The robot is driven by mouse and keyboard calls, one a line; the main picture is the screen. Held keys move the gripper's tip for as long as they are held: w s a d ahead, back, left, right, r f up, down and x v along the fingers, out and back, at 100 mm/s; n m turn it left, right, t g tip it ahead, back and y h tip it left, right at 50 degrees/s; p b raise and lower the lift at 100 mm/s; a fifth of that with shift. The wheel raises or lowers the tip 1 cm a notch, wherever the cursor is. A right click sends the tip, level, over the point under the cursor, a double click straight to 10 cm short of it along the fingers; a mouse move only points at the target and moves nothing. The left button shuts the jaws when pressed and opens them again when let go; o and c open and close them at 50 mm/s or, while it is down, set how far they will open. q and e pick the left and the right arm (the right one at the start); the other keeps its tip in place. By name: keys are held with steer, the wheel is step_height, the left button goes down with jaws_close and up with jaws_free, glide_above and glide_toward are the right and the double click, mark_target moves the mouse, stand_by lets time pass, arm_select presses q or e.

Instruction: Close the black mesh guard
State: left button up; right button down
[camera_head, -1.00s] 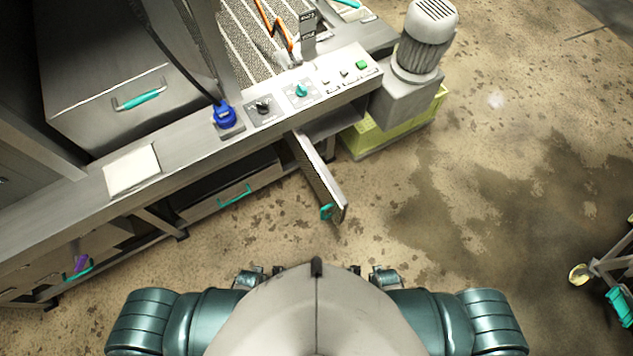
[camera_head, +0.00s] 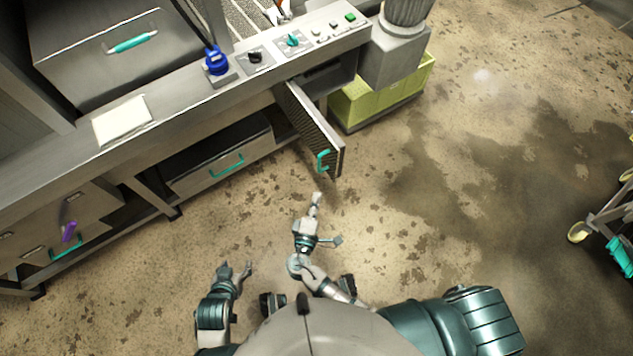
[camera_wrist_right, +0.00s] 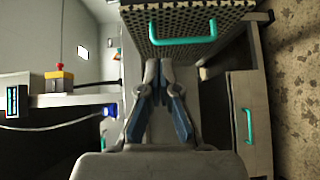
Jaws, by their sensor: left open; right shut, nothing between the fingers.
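The black mesh guard (camera_head: 312,122) stands swung open from under the control panel, its free end pointing toward me. A teal handle (camera_head: 322,160) is on its free end. In the right wrist view the perforated guard (camera_wrist_right: 225,17) fills the top, with its teal handle (camera_wrist_right: 183,41) just beyond the fingertips. My right gripper (camera_head: 316,197) is shut and empty, a little short of the handle and apart from it; it also shows in the wrist view (camera_wrist_right: 158,62). My left gripper (camera_head: 236,268) is open and empty, low over the floor to the left.
The metal counter (camera_head: 180,118) runs along the left, with a blue knob (camera_head: 215,61) and the control panel (camera_head: 300,45). A drawer (camera_head: 215,170) sits below it. A yellow-green base (camera_head: 385,95) stands right of the guard. A cart (camera_head: 610,225) is at far right. The floor between is clear.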

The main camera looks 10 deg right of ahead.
steer(key=a+r, duration=0.1)
glide_toward(334, 156)
steer(key=w, duration=0.5)
steer(key=shift+w+d+t, duration=0.15)
steer(key=shift+d, duration=0.3)
steer(key=shift+w+d+t, duration=0.15)
steer(key=shift+w+d, duration=0.05)
steer(key=shift+d, duration=0.3)
arm_select(q)
steer(key=shift+w+d+r, duration=0.1)
steer(key=shift+d+r, duration=0.1)
steer(key=shift+r, duration=0.2)
arm_select(e)
steer(key=shift+d, duration=0.55)
